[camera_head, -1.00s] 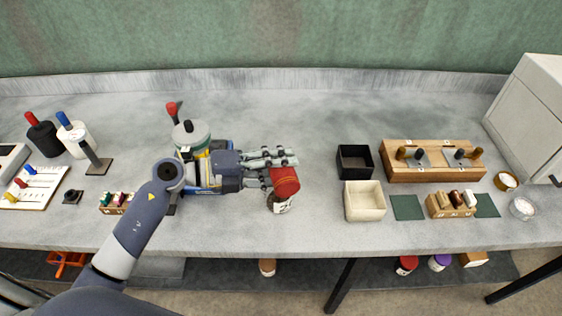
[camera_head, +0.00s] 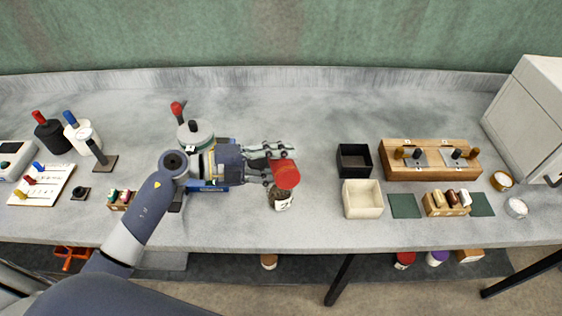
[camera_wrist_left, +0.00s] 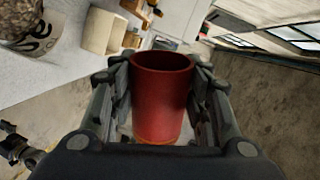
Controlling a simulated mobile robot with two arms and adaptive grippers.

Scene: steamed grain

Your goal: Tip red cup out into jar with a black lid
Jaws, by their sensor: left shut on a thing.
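My left gripper (camera_head: 282,162) is shut on the red cup (camera_head: 288,175) and holds it above the bench, over the far edge of a small jar. In the left wrist view the cup (camera_wrist_left: 162,98) sits between both fingers of the gripper (camera_wrist_left: 160,85), and its dark inside shows no clear contents. The jar (camera_head: 283,203) stands upright, with a pale label and brown grainy stuff at its top. It also shows at the upper left of the left wrist view (camera_wrist_left: 42,42), apart from the cup. No black lid is visible on it. My right gripper is out of view.
A cream open box (camera_head: 362,212) and a black open box (camera_head: 354,176) stand right of the jar. A wooden block (camera_head: 430,172) with knobs is farther right. A pale canister (camera_head: 196,140) stands behind my left wrist. Bench in front of the boxes is clear.

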